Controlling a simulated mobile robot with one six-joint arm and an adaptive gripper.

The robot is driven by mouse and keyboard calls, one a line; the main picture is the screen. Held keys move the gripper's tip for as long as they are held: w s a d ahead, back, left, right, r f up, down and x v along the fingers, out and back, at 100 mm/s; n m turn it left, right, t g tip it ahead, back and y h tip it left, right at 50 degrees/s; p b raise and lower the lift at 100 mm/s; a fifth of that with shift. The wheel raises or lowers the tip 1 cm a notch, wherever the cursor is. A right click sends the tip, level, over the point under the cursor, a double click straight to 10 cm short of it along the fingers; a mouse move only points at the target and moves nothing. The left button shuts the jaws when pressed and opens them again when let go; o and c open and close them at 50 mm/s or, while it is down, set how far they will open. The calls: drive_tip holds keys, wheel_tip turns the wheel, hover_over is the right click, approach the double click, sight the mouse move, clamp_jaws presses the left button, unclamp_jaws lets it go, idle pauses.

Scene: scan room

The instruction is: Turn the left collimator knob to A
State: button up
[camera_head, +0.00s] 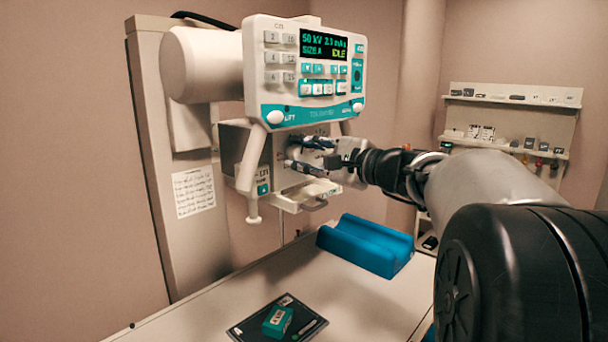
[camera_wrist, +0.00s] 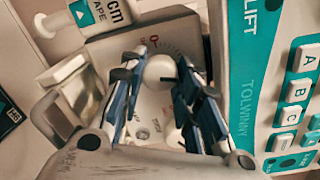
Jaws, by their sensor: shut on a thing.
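The collimator box (camera_head: 266,160) hangs below the control panel, and its front plate also shows in the wrist view (camera_wrist: 110,52). My gripper (camera_head: 303,155) is at this front plate. In the wrist view its two blue-and-black fingers (camera_wrist: 160,88) are closed around a round white knob (camera_wrist: 160,68), on the side of the plate nearest the LIFT end of the panel, so it is the left knob. A second pale knob (camera_wrist: 175,138) is partly hidden by a finger. Red marks and a scale show beside the held knob; its pointer setting cannot be read.
The control panel (camera_head: 290,103) sits just above my gripper; its display (camera_head: 323,45) reads "50 kV", "SIZE A" and "IDLE". A pale tray (camera_head: 300,197) juts out below. A blue cradle (camera_head: 366,245) and a dark tray (camera_head: 246,329) with a green box (camera_head: 278,321) lie on the table.

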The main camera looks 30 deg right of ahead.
drive_tip(key=shift+f+n+b, duration=0.1)
drive_tip(key=shift+n+b, duration=1)
drive_tip(key=shift+b, duration=0.15)
drive_tip(key=o, duration=1.1)
drive_tip(key=shift+c, duration=0.2)
drive_tip(key=v, duration=1.2)
drive_tip(key=shift+a, duration=0.1)
